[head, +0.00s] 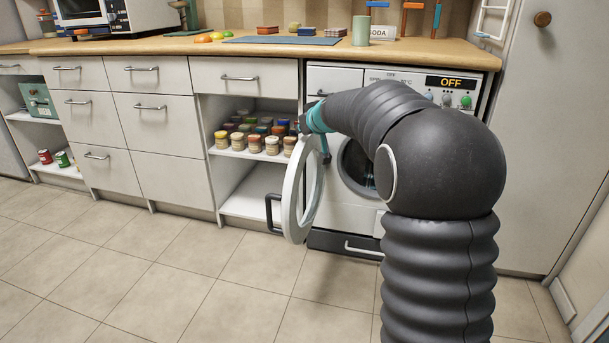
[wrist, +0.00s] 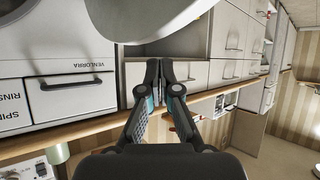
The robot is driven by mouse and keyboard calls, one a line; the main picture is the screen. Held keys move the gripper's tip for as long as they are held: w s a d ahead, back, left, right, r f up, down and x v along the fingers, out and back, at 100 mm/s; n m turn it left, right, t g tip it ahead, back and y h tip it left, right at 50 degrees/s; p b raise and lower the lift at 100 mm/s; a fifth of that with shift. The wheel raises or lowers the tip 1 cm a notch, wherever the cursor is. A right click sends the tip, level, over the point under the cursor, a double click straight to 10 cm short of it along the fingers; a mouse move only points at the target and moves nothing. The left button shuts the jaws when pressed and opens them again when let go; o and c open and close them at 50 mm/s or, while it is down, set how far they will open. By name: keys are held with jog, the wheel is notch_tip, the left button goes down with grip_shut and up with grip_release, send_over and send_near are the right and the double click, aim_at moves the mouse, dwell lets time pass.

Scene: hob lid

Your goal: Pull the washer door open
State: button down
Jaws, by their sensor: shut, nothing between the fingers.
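The washer (head: 350,215) stands under the right end of the counter, with its round opening (head: 360,165) partly hidden by my arm. Its round white door (head: 290,205) is swung wide out to the left, seen nearly edge-on. A dark handle (head: 271,213) sits on the door's outer face.
An open shelf (head: 250,154) with several jars is left of the washer, behind the door. Drawers (head: 155,125) run further left. The counter (head: 230,46) carries a mug (head: 361,31), a mat and blocks. The washer display reads OFF. The tiled floor in front is clear.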

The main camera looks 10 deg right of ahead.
jog(key=s+d+f+n+g+y+b, duration=0.1)
jog(key=s+d+n+g+y, duration=0.3)
jog(key=s, duration=0.4)
jog(key=s+d+f+n+g+y, duration=0.1)
jog(key=s+d+n+g+y, duration=0.15)
jog(key=s+d+n, duration=0.4)
jog(key=m, duration=0.2)
send_near(295, 179)
jog(key=s+x, duration=0.1)
jog(key=x, duration=0.4)
jog(key=shift+w+a+f+n+g+h+b, duration=0.25)
jog(key=shift+w+a+g+h+b, duration=0.15)
jog(key=shift+w+a, duration=0.25)
